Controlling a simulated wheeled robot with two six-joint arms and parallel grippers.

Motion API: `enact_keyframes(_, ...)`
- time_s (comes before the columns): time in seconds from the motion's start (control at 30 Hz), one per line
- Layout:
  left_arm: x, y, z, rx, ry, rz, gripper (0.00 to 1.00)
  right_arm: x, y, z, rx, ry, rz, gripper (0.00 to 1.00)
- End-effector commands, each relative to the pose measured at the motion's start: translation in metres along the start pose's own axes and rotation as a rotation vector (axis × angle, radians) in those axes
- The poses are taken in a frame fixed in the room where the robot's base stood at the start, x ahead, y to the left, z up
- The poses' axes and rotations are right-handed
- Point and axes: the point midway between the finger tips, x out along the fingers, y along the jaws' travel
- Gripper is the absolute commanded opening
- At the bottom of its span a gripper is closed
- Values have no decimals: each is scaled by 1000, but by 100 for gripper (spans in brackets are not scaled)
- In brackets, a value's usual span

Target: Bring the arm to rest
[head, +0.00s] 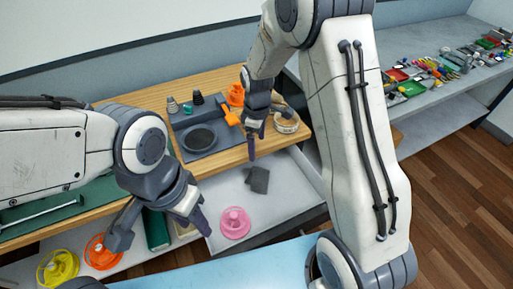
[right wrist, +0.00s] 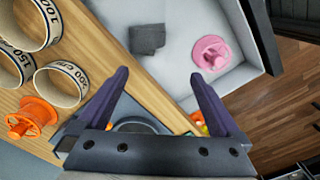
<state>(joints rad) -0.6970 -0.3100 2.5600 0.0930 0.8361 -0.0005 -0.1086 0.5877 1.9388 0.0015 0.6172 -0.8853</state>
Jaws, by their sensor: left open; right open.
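My right gripper (head: 254,138) hangs over the front edge of the wooden bench top, beside a grey tray with a dark round disc. In the right wrist view its two purple fingers (right wrist: 158,92) are spread wide with nothing between them. My left gripper (head: 160,228) is at the lower left, over the bench's front edge. Its fingers are apart and I see nothing held in them. My right arm crosses the middle of the head view and hides part of the bench and drawer.
An open grey drawer holds a dark grey block (head: 258,180) and a pink spool (head: 235,222). Marked rings (right wrist: 60,84) and an orange spool (right wrist: 30,118) stand on the bench (head: 225,78). Yellow (head: 58,268) and orange (head: 101,252) spools lie at lower left. A shelf of small parts is right.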

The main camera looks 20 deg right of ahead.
Motion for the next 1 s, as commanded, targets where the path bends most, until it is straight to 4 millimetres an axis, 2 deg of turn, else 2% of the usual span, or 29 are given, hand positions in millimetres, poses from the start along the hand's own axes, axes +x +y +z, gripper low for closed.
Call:
enact_keyframes(0.33, 0, 0, 0, 0, 0, 0, 45, 0, 0, 0, 0, 0, 0, 100)
enact_keyframes(0.47, 0, 0, 0, 0, 0, 0, 45, -15, -16, -6, 15, 8, 4, 100)
enact_keyframes(0.57, 0, 0, 0, 0, 0, 0, 45, -43, -52, -13, 52, 20, 5, 100)
enact_keyframes(0.67, 0, 0, 0, 0, 0, 0, 45, -76, -105, -13, 110, 36, 1, 100)
enact_keyframes(0.8, 0, 0, 0, 0, 0, 0, 45, -111, -180, 6, 200, 54, -16, 100)
enact_keyframes(0.9, 0, 0, 0, 0, 0, 0, 45, -124, -222, 27, 258, 63, -31, 100)
enact_keyframes(1.0, 0, 0, 0, 0, 0, 0, 45, -130, -250, 48, 303, 66, -46, 100)
